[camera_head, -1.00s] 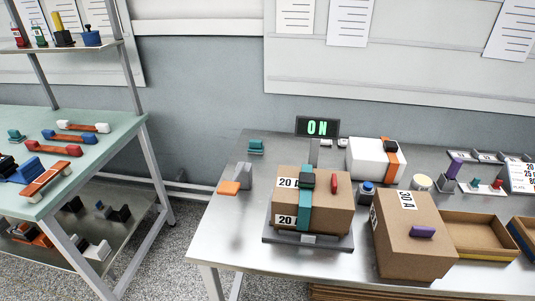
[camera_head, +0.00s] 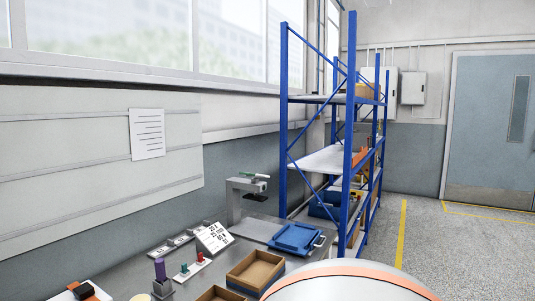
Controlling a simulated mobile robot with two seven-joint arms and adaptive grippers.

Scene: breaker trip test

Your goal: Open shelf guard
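A blue-framed shelf rack (camera_head: 350,130) stands beyond the far end of the metal table, with light grey shelves and blue diagonal braces on its side. I see its side and part of its front at a slant. An orange item (camera_head: 360,157) and a blue bin (camera_head: 322,206) are on its lower levels, with brown boxes partly hidden by the posts. I cannot make out a separate guard on it. Neither gripper is in view. A white rounded shape with an orange band, which may be part of my arm, fills the bottom right.
The metal table (camera_head: 130,270) holds a blue tray (camera_head: 295,238), an open cardboard box (camera_head: 255,270), a grey stand (camera_head: 236,200) and a printed card (camera_head: 214,238). A grey door (camera_head: 490,130) is at the right. The floor (camera_head: 425,235) with yellow lines is clear there.

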